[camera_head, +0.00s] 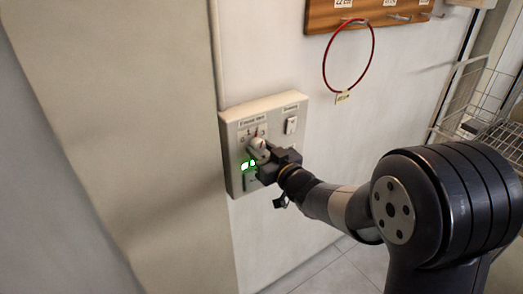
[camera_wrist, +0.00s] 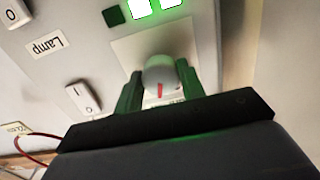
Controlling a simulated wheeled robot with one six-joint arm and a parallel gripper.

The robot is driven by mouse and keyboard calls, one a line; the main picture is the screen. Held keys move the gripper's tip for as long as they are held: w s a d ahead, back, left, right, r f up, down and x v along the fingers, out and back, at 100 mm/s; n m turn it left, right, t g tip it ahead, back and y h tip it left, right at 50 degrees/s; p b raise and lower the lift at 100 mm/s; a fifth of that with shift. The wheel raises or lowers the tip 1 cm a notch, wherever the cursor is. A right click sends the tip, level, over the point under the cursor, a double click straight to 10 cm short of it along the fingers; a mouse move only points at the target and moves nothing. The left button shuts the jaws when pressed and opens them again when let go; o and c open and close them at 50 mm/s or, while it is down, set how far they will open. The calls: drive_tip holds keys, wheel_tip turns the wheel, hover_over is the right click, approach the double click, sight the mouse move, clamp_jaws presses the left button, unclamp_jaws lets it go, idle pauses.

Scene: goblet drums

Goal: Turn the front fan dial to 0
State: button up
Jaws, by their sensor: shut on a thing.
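The fan dial (camera_head: 257,143) is a round pale knob on the beige wall panel (camera_head: 236,130), below a label too small to read surely. In the wrist view the dial (camera_wrist: 160,67) shows a red pointer mark toward the bottom of the picture, on a light square plate. My gripper (camera_head: 262,156) reaches the panel from the right. Its two fingers, also in the wrist view (camera_wrist: 160,82), are shut on the dial, one on each side. The scale numbers around the dial are partly hidden by the fingers and too blurred to read.
Green lights (camera_wrist: 153,6) glow beside the dial. A red ring (camera_head: 325,66) with a tag hangs from a wooden hook board (camera_head: 330,14). A wire basket (camera_head: 480,100) stands far right.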

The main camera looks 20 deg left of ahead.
drive_tip(key=shift+f+n+b, duration=0.15)
drive_tip(key=shift+n+b, duration=0.15)
drive_tip(key=shift+b, duration=0.3)
drive_tip(key=n+b, duration=0.1)
drive_tip(key=b, duration=0.2)
drive_tip(key=shift+f+n, duration=0.15)
drive_tip(key=shift+n, duration=0.25)
drive_tip(key=n+b, duration=0.4)
drive_tip(key=b, duration=0.1)
drive_tip(key=n+b, duration=0.3)
drive_tip(key=n, duration=0.2)
drive_tip(key=shift+r+n+b, duration=0.2)
drive_tip(key=shift+n+b, duration=0.55)
drive_tip(key=shift+n, duration=0.35)
drive_tip(key=shift+r+n+b, duration=0.15)
drive_tip(key=shift+n+b, duration=0.6)
drive_tip(key=shift+n, duration=0.35)
drive_tip(key=o, duration=1)
drive_tip(key=shift+d, duration=0.1)
